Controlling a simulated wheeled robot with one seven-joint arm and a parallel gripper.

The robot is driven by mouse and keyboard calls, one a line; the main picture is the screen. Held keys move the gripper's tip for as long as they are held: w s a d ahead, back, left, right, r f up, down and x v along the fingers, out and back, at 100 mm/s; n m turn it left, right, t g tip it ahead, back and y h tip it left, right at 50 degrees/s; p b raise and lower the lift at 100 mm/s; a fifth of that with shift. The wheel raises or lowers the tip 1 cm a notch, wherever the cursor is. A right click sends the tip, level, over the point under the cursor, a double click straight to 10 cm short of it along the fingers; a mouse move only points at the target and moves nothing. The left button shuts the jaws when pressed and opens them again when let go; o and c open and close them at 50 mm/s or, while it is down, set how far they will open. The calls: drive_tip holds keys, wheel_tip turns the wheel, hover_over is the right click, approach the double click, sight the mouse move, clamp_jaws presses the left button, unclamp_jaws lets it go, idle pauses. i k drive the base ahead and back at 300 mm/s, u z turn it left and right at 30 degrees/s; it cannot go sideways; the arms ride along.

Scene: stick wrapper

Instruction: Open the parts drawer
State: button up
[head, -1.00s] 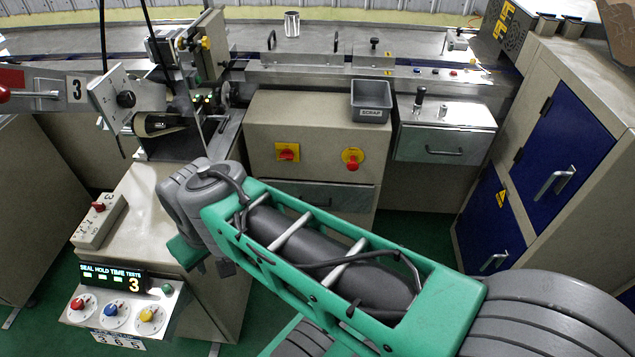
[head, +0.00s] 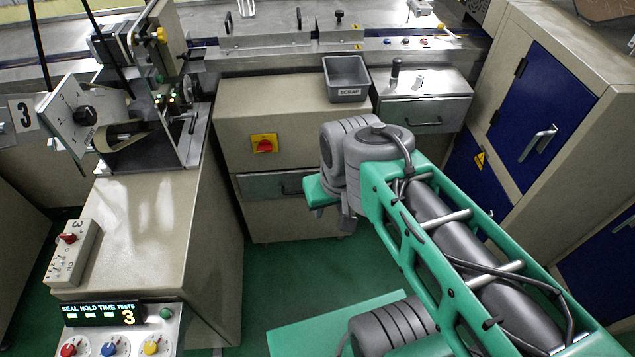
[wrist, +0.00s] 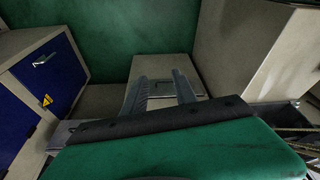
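Two drawers show in the head view, and I cannot tell which is the parts drawer. A metal-fronted drawer (head: 424,115) with a dark bar handle is under the silver bench section at the right and looks shut. A grey drawer front (head: 262,187) is in the beige cabinet below the yellow switch plate, its right end hidden by my arm. My gripper (wrist: 160,80) shows in the wrist view with two grey fingers apart and nothing seen between them. In the head view my gripper is mostly hidden behind the arm's end, in front of the beige cabinet.
A grey scrap bin (head: 346,92) stands on the beige cabinet. A tall cabinet with blue doors (head: 540,120) is at the right. A control box with a lit display (head: 104,314) is at the lower left. Green floor (head: 270,280) is open before the cabinet.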

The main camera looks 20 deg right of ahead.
sight(280, 185)
drive_tip(key=k, duration=0.5)
drive_tip(key=z, duration=1.45)
drive_tip(key=i, duration=1.3)
drive_tip(key=u, duration=2.25)
